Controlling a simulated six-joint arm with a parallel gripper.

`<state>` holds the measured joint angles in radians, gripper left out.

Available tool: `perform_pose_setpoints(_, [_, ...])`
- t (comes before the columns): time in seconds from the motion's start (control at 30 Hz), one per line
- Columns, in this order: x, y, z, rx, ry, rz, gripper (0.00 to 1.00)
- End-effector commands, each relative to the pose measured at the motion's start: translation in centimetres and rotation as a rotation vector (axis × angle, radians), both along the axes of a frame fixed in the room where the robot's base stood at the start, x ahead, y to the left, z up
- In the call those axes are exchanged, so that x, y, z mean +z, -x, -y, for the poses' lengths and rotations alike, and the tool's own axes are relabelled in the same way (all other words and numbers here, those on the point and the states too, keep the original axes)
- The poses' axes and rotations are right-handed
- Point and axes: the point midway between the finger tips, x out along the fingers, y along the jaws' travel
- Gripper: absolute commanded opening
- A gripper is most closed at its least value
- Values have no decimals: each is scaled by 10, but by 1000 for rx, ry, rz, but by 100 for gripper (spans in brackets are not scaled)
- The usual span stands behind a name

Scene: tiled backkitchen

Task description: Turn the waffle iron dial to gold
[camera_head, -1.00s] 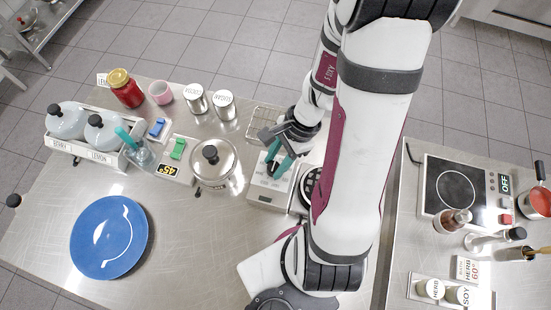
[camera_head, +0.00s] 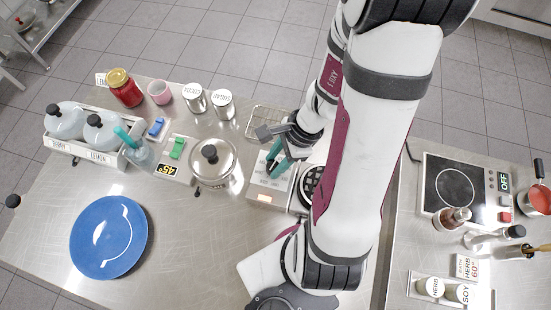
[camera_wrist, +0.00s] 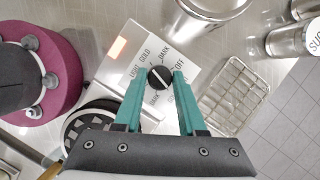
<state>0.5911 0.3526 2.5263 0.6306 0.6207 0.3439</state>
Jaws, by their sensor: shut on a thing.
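The waffle iron (camera_head: 262,190) is a pale box with a round black grid plate (camera_head: 311,181) beside it. Its control panel shows in the wrist view (camera_wrist: 112,72), with a lit orange lamp and printed words including LIGHT, GOLD, DARK and OFF around the dial. The black dial (camera_wrist: 159,78) sits between the two teal fingers of my gripper (camera_wrist: 161,74), which are shut on it. In the head view my gripper (camera_head: 274,163) reaches down onto the panel, and the fingers hide the dial. I cannot tell for sure which word the dial's pale mark points at.
A lidded pot (camera_head: 212,165) stands close left of the waffle iron. A wire rack (camera_head: 266,122) lies just behind it. Two labelled canisters (camera_head: 222,105) stand farther back. A blue plate (camera_head: 109,238) lies at front left, with bare steel counter (camera_head: 190,245) beside it.

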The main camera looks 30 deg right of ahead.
Motion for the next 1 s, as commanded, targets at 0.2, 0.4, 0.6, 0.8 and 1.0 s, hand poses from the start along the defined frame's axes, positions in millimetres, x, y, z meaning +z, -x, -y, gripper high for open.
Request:
perform_pose_setpoints(0.2, [0,0,0,1,1,0,70])
perform_pose_setpoints(0.4, [0,0,0,1,1,0,70])
perform_pose_setpoints(0.6, [15,0,6,-1,1,8,70])
perform_pose_setpoints(0.8, [71,6,30,-3,7,8,70])
perform_pose_setpoints(1.0, [122,12,50,-2,7,4,70])
